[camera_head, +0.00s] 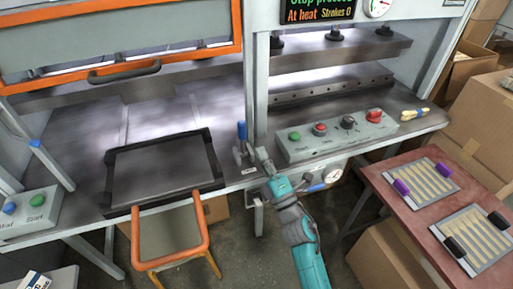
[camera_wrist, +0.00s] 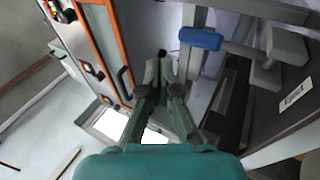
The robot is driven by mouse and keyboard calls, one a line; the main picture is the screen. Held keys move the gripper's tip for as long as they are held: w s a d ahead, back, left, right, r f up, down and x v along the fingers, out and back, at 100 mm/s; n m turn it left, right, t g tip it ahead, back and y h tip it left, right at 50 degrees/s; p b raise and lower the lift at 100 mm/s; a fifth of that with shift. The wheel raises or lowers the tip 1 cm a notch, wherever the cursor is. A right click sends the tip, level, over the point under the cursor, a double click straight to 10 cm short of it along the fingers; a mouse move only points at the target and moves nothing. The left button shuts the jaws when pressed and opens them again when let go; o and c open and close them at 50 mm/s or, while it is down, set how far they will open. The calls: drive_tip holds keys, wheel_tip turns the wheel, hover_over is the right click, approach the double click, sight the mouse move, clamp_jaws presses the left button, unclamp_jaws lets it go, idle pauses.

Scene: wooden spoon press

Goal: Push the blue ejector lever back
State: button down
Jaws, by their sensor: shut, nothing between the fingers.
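The ejector lever has a blue grip (camera_head: 242,130) and stands upright at the front edge of the press table, just left of the grey upright post. In the wrist view its blue grip (camera_wrist: 200,38) lies to the upper right of my fingertips, on a grey metal arm. My gripper (camera_head: 258,152) is just right of and below the lever in the head view. The wrist view shows the fingers (camera_wrist: 160,66) together and empty. A gap in the picture separates them from the blue grip; I cannot tell the true distance.
An "Eject" label (camera_wrist: 297,92) sits on the table front beside the lever. A control box (camera_head: 335,137) with buttons is to the right. A black frame (camera_head: 163,168) lies left on the table. A reddish table (camera_head: 405,208) holds spoon trays at right.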

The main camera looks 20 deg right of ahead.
drive_tip(key=shift+s+d, duration=0.2)
drive_tip(key=shift+s, duration=1.15)
drive_tip(key=shift+s+d, duration=0.2)
drive_tip(key=shift+s, duration=1.1)
drive_tip(key=s+f+m+g+h, duration=0.2)
drive_tip(key=s+m, duration=0.8)
drive_tip(key=s, duration=1)
drive_tip(key=s+a+f+m+g+h, duration=0.1)
drive_tip(key=s+f+m+g+h, duration=0.1)
drive_tip(key=s+f+m+g, duration=0.4)
drive_tip(key=s+f+m, duration=0.1)
drive_tip(key=s+m, duration=0.1)
drive_tip(key=s, duration=0.5)
drive_tip(key=s+f+m, duration=0.1)
drive_tip(key=s+m, duration=0.2)
drive_tip(key=s, duration=0.4)
drive_tip(key=shift+s+a+f+g, duration=0.15)
drive_tip(key=shift+f+g, duration=0.15)
